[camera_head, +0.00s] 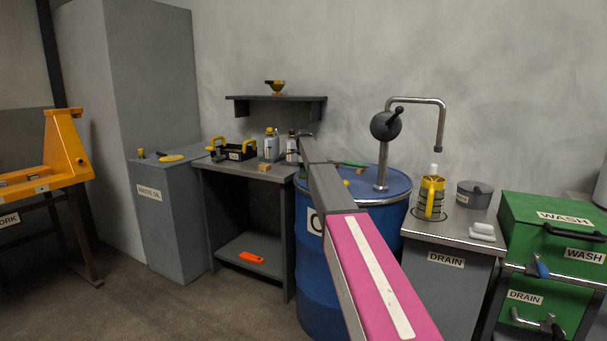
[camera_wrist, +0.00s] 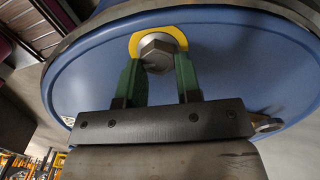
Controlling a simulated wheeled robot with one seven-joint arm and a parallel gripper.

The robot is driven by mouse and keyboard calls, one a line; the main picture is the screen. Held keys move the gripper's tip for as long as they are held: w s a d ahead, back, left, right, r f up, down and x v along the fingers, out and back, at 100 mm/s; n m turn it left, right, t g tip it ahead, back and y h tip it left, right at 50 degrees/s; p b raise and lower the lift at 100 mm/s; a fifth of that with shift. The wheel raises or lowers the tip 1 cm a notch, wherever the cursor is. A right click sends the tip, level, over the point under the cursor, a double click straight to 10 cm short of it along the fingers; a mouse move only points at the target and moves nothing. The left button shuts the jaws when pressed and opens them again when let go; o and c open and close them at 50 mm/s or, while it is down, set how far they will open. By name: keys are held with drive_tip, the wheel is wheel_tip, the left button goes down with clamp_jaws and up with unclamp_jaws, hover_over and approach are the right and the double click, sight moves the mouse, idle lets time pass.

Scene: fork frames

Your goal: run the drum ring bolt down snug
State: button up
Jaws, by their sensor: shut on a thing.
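In the wrist view a grey hex bolt head (camera_wrist: 156,50) with a yellow ring around it stands against the blue drum lid (camera_wrist: 235,55). The green fingers of my gripper (camera_wrist: 158,72) are shut on the bolt head, one at each side. How far the bolt is run down cannot be told. In the head view the blue drum (camera_head: 318,285) stands upright near the middle, partly behind my arm. My arm hides much of the drum there, and the grip on the bolt cannot be made out.
A curved pump spout (camera_head: 415,100) rises from the drum's top. A grey bench (camera_head: 240,170) stands to the left, with bottles and a black carrier. To the right is a drain stand (camera_head: 440,235) with a yellow jug (camera_head: 431,198), then a green wash cabinet (camera_head: 550,210).

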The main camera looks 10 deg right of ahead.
drive_tip(key=shift+w+r, duration=0.1)
idle(0.4)
drive_tip(key=o, duration=0.9)
wheel_tip(320, 180, up, 11)
drive_tip(key=shift+f, duration=0.1)
